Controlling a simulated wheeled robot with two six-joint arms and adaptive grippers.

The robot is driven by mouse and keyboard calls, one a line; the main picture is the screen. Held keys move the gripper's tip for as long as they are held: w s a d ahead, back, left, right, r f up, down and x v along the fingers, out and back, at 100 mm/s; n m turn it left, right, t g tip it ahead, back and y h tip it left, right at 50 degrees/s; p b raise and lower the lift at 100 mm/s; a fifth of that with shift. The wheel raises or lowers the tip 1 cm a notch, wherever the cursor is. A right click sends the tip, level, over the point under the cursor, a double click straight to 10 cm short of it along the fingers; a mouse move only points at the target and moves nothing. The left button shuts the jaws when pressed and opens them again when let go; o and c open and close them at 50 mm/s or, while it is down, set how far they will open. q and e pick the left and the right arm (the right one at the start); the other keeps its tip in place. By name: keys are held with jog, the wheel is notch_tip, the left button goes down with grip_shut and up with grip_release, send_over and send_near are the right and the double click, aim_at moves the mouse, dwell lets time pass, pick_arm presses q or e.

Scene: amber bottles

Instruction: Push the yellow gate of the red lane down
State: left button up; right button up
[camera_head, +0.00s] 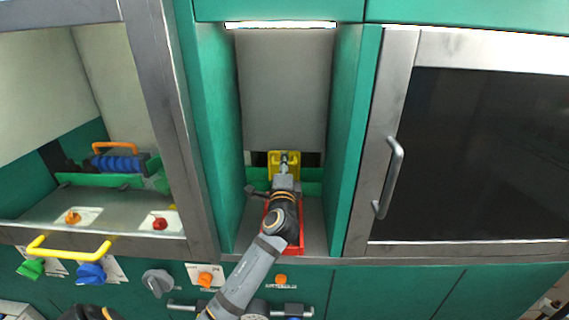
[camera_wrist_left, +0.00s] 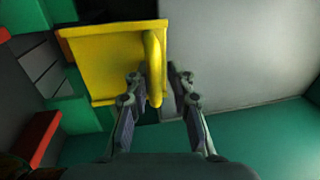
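The yellow gate (camera_head: 274,158) stands upright at the back of the red lane (camera_head: 300,246) in the middle alcove. In the left wrist view the gate (camera_wrist_left: 98,62) is a flat yellow panel with a rounded upright handle (camera_wrist_left: 153,60) on its right side. My left gripper (camera_head: 285,164) is at the gate, and its arm hides much of the lane. In the left wrist view the left gripper's fingers (camera_wrist_left: 158,80) are apart, one on each side of the handle's lower part, with gaps visible. My right gripper is not in view.
Teal walls (camera_head: 214,130) close in the alcove on both sides. A glass-fronted cabinet with a metal handle (camera_head: 390,178) is at right. At left is an open compartment with a blue roller (camera_head: 116,163) and a yellow bar handle (camera_head: 70,250). Knobs line the front panel.

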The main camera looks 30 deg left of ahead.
pick_arm(q)
jog(key=shift+w+a, duration=0.1)
notch_tip(320, 180, up, 10)
jog(key=shift+r, duration=0.1)
dwell(0.5)
jog(key=shift+s+d+f, duration=0.25)
jog(key=shift+s+f, duration=0.1)
jog(key=v, duration=1.1)
jog(key=shift+p, duration=0.35)
jog(key=shift+s, duration=0.1)
